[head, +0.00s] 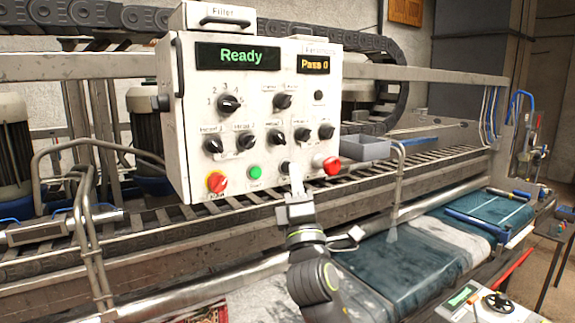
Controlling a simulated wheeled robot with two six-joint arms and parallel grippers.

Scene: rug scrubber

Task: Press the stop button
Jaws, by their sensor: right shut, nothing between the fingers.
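The white control panel (262,118) stands in front of me with a green "Ready" display (238,56). The small labels are too blurred to read, so I cannot tell which is the stop button. My right gripper (294,171) is shut and empty, its tips at the panel's lower edge between the dark button and the red mushroom button. Whether it touches the panel is unclear. My left gripper is out of view.
Several black knobs (280,138) sit above the button row. A smaller display (314,64) reads "Pass 0". Bent metal rails (398,190) and a wet blue-grey belt (385,270) lie to the right of my arm.

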